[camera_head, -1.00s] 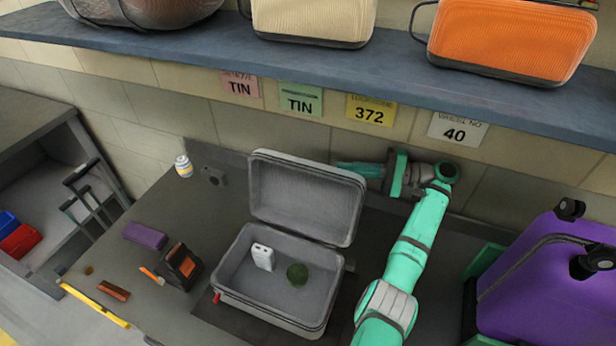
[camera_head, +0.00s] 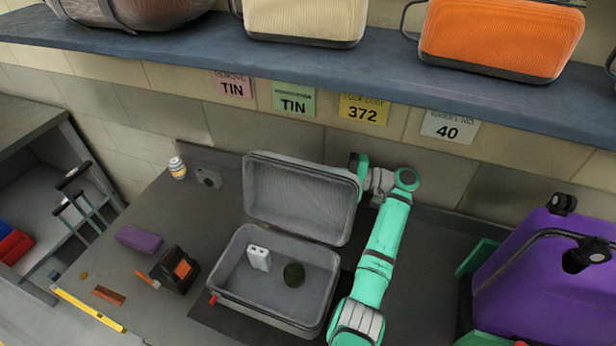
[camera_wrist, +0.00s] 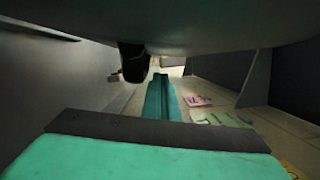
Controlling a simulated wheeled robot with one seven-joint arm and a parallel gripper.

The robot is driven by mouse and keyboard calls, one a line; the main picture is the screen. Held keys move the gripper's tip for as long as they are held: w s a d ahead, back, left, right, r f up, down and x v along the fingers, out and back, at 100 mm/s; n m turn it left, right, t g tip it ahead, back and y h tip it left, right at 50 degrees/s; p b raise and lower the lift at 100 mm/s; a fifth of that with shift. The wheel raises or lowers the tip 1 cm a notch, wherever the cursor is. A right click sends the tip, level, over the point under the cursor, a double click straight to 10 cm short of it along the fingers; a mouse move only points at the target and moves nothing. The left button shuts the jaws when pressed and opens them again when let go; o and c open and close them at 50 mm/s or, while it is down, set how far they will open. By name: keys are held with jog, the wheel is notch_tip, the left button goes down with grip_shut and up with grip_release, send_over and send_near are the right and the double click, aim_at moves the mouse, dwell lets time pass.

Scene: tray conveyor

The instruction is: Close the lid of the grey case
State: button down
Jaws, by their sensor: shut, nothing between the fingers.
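The grey case lies open on the worktop, its base (camera_head: 228,290) towards the front and its lid (camera_head: 300,200) standing up at the back, tilted a little backwards. A white block (camera_head: 259,257) and a dark green round thing (camera_head: 294,274) lie inside the base. My arm reaches up along the case's right side and bends left behind the lid. The lid hides my gripper in the head view. In the wrist view my gripper (camera_wrist: 161,88) is shut and empty, pointing along the gap between a grey surface on the left, likely the lid's back, and the wall.
A blue shelf (camera_head: 300,68) with bags runs above. A purple suitcase (camera_head: 540,265) stands at the right. A can (camera_head: 177,168), a purple block (camera_head: 140,239) and a black-orange device (camera_head: 176,270) stand left of the case. The wall is close behind the lid.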

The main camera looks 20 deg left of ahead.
aim_at(302, 192)
jog(key=shift+s+r, duration=0.2)
jog(key=shift+s, duration=0.5)
jog(key=shift+s+r, duration=0.15)
jog(key=shift+s, duration=0.55)
jog(key=shift+a, duration=0.1)
